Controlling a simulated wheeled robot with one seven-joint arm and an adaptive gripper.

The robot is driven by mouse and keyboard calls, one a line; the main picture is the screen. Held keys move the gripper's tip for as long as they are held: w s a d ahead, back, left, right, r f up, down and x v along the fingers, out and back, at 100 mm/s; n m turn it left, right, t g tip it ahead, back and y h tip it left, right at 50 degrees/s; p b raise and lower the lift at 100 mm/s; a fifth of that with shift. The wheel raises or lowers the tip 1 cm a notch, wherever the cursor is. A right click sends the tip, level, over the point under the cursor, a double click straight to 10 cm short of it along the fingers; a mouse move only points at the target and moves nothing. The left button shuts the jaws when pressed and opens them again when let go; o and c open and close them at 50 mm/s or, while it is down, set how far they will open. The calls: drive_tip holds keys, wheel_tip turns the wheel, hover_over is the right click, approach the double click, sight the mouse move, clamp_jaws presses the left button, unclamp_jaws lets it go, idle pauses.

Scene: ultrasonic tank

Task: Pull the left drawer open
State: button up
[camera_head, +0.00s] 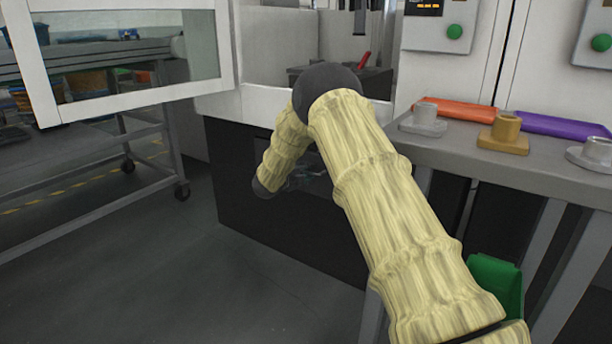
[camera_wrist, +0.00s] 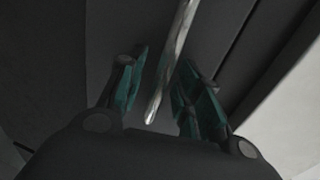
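The left drawer's dark front seems to be part of the dark cabinet (camera_head: 240,185) under the white-framed unit in the head view; my arm hides much of it, and I cannot make out drawer edges there. In the wrist view a shiny metal bar handle (camera_wrist: 172,62) runs in front of a dark panel (camera_wrist: 222,30). My gripper (camera_wrist: 163,60) has its two teal fingers apart, one on each side of the bar's end, with visible gaps. In the head view my gripper (camera_head: 306,174) is small, low against the cabinet front and partly hidden by my arm.
A grey table (camera_head: 500,165) on the right holds an orange tray (camera_head: 455,108), a purple tray (camera_head: 552,124) and several cup-like fixtures. A green bin (camera_head: 497,283) sits below it. A wheeled rack (camera_head: 95,195) stands left. The floor (camera_head: 215,280) before the cabinet is clear.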

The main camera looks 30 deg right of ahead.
clamp_jaws()
drive_tip(key=f+p+v, duration=0.2)
drive_tip(key=p+v, duration=0.1)
drive_tip(key=v, duration=0.7)
drive_tip(key=f+p+v, duration=0.2)
drive_tip(key=p+v, duration=0.2)
drive_tip(key=v, duration=0.6)
drive_tip(key=s+a+f+p+v, duration=0.1)
drive_tip(key=p+v, duration=0.3)
drive_tip(key=v, duration=0.6)
drive_tip(key=shift+a+f, duration=0.4)
drive_tip(key=shift+f, duration=0.35)
drive_tip(key=shift+s, duration=0.1)
unclamp_jaws()
